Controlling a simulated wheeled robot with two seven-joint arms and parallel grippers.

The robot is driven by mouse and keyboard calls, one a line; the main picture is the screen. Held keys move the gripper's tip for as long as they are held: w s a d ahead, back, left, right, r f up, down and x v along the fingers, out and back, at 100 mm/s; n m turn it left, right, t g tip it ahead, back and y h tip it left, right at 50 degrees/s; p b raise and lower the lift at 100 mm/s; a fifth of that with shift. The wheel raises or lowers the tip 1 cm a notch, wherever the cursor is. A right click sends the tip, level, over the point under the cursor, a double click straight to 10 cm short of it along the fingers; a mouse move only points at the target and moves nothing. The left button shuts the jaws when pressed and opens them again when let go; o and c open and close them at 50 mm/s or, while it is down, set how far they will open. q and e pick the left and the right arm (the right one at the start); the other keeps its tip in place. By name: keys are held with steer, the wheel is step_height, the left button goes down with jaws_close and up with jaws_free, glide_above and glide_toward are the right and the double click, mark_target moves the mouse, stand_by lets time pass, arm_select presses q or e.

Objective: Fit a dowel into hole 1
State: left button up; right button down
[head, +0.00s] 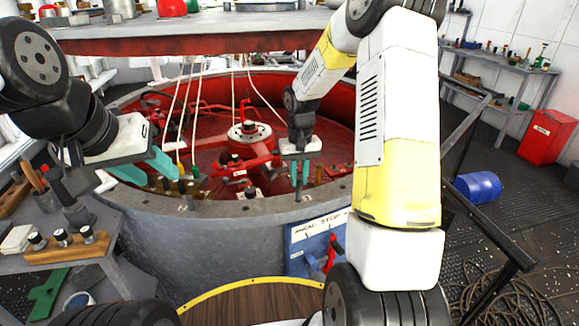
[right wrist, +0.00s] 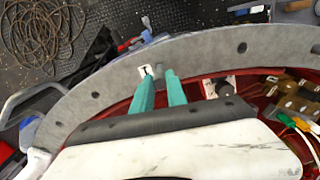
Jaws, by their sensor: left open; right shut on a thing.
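My right gripper (head: 300,174) has its teal fingers pointing down just over the grey rim (head: 262,207) of the round red tub. In the right wrist view its fingertips (right wrist: 160,80) are close together on a small grey piece, likely the dowel (right wrist: 159,70), mostly hidden between them. A white tag (right wrist: 145,71) with a dark mark lies on the rim beside the fingertips. The hole under the piece is hidden, and I cannot tell whether the piece has entered it. Another rim hole (right wrist: 242,48) shows dark and empty. My left gripper (head: 147,168) is open and empty above the rim's left part.
Several pegs with coloured ends (head: 183,186) stand by the rim near my left gripper. White lines run up from there. A wooden rack (head: 66,250) with several dark pieces is on the left bench. A blue panel (head: 318,245) with a red lever is on the tub's front.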

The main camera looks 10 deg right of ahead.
steer(key=shift+f, duration=1.65)
stand_by(0.6)
steer(key=c, duration=1.3)
jaws_free()
steer(key=shift+o, duration=0.2)
steer(key=shift+r, duration=4.05)
steer(key=s+r+t, duration=0.3)
steer(key=s+r, duration=0.8)
steer(key=r, duration=0.3)
steer(key=s+a+r+t+y, duration=0.2)
steer(key=s+r+t, duration=0.1)
steer(key=s, duration=1)
steer(key=shift+r, duration=0.55)
